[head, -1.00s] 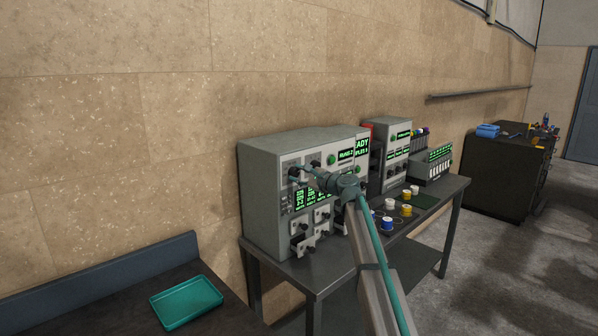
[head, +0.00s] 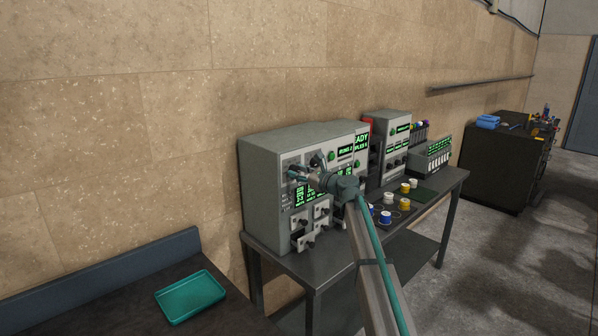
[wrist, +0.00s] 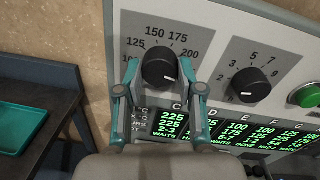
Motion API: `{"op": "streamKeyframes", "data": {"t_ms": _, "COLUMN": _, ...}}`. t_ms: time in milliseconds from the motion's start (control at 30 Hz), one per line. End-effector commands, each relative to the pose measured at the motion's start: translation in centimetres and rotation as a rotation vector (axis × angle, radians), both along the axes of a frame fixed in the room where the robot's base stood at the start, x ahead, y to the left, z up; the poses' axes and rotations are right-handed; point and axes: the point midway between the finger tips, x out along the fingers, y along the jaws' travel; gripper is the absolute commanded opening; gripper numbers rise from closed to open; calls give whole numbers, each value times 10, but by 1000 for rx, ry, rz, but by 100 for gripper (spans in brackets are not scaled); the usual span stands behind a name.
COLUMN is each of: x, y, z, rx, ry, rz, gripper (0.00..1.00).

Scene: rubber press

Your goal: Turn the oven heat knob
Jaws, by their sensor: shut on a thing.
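The oven heat knob (wrist: 159,68) is a round black dial with a white pointer mark, on a grey plate with numbers such as 125, 150, 175 and 200. In the wrist view its pointer aims to the lower right. My gripper (wrist: 160,80) is shut on the knob, one finger on each side of it. In the head view my gripper (head: 299,174) reaches the upper left of the grey machine's front (head: 262,200), and the knob there is mostly hidden behind the fingers.
A second black dial (wrist: 250,85) and a green button (wrist: 304,95) sit right of the knob. Green displays (wrist: 185,127) lie below. A table (head: 300,268) bears the machine and several spools. A teal tray (head: 190,296) lies on the bench at left.

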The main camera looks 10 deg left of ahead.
Motion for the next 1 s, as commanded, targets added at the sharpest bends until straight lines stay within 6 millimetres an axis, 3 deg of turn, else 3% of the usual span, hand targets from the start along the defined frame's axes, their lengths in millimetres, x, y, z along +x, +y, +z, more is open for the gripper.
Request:
{"op": "streamKeyframes", "data": {"t_ms": 433, "x": 0, "y": 0, "z": 0, "rx": 9, "ry": 10, "rz": 0, "gripper": 3}}
{"op": "streamKeyframes", "data": {"t_ms": 467, "x": 0, "y": 0, "z": 0, "rx": 9, "ry": 10, "rz": 0, "gripper": 42}}
{"op": "streamKeyframes", "data": {"t_ms": 600, "x": 0, "y": 0, "z": 0, "rx": 8, "ry": 9, "rz": 0, "gripper": 63}}
{"op": "streamKeyframes", "data": {"t_ms": 1000, "x": -4, "y": -4, "z": 0, "rx": 8, "ry": 8, "rz": -1, "gripper": 63}}
